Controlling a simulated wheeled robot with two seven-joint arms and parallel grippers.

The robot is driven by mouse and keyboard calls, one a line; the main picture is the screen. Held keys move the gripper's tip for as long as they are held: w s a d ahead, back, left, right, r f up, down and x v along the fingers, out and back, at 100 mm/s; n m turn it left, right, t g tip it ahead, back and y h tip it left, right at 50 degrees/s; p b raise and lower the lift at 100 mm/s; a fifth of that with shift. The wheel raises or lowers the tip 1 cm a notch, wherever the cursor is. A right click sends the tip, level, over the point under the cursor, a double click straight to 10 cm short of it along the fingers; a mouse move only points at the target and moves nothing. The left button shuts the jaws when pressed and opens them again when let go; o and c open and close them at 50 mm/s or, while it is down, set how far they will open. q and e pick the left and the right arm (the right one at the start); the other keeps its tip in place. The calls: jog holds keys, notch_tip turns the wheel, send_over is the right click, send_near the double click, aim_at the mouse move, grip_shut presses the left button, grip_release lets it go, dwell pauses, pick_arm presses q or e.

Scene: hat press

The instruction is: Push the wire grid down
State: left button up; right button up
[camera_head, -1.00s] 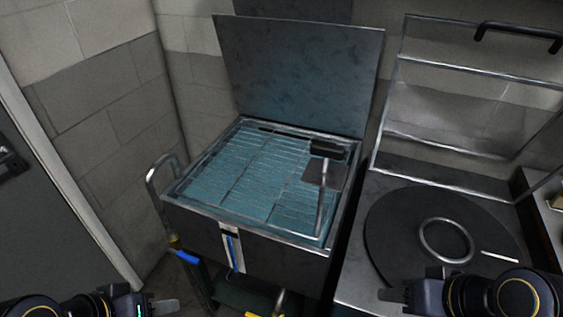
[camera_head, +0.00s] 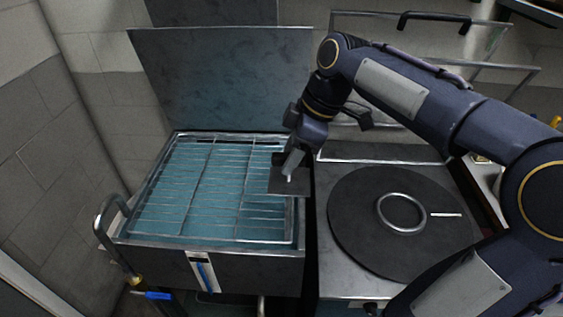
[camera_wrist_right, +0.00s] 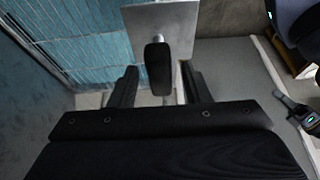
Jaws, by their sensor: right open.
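The wire grid (camera_head: 195,205) lies across the teal liquid in the metal tank (camera_head: 275,250) and appears about level. It also shows at the upper left of the right wrist view (camera_wrist_right: 85,32). A grey square plate (camera_head: 275,183) with a black handle (camera_wrist_right: 158,68) is at the grid's right side. My right gripper (camera_head: 292,165) is over the plate, its fingers open. In the right wrist view the handle is in the gap between the fingers, apart from both. In the head view the gripper hides the handle. My left gripper is not seen in the head view.
The tank's lid (camera_head: 212,85) stands open behind it. To the right, a dark round plate (camera_head: 360,240) with a metal ring (camera_head: 378,212) sits on a worktop. A curved side rail (camera_head: 101,222) is at the tank's left. A wall closes off the left.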

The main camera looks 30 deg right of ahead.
jog(key=shift+x, duration=1.6)
jog(key=shift+c, duration=0.4)
grip_shut()
